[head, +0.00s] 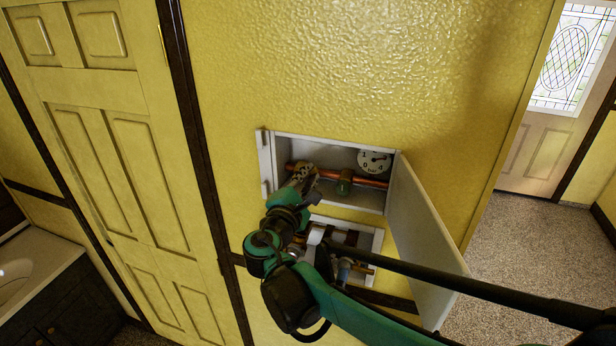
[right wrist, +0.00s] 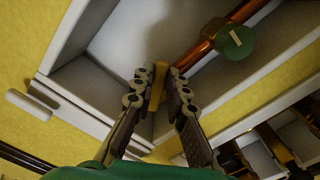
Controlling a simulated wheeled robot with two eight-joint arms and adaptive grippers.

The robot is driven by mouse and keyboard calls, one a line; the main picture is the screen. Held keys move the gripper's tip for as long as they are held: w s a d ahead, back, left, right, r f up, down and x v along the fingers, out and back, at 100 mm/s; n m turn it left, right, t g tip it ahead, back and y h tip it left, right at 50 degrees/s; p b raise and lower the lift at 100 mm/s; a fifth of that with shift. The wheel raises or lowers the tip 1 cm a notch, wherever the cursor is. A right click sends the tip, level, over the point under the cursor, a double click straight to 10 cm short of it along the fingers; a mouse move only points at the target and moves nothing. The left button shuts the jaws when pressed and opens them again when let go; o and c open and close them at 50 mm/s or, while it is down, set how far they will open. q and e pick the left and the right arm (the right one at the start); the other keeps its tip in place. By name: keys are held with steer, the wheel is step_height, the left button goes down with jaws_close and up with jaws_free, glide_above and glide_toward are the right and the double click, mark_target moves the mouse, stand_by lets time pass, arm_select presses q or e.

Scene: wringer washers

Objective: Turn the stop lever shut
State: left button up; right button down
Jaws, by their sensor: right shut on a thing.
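The stop lever (right wrist: 158,88) is a yellow bar in the right wrist view, inside a recessed white wall box (head: 330,143). My right gripper (head: 305,175) reaches into the left part of that box and is shut on the lever, one finger on each side of it. The fingers and arm hide much of the lever in the head view. A copper pipe (head: 372,182) runs across the box, with a round green fitting (head: 345,184) on it to the right of the gripper. My left gripper is not in view.
A pressure gauge (head: 375,162) sits at the box's upper right. The box's white door (head: 425,240) hangs open to the right. A second recess (head: 378,243) with pipes lies just below, partly behind my arm. A yellow panelled door (head: 120,140) stands left.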

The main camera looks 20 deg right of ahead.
steer(key=m, duration=0.1)
steer(key=f+m+b, duration=0.1)
steer(key=m, duration=0.1)
steer(key=shift+s+d+f, duration=0.2)
steer(key=shift+d+f+m+b, duration=0.1)
steer(key=shift+f+m+b, duration=0.3)
steer(key=shift+m, duration=0.45)
steer(key=shift+f+m+b, duration=0.2)
steer(key=shift+m+b, duration=0.25)
steer(key=shift+m, duration=0.4)
steer(key=c, duration=1.5)
jaws_free()
steer(key=shift+c, duration=0.2)
steer(key=shift+s, duration=0.1)
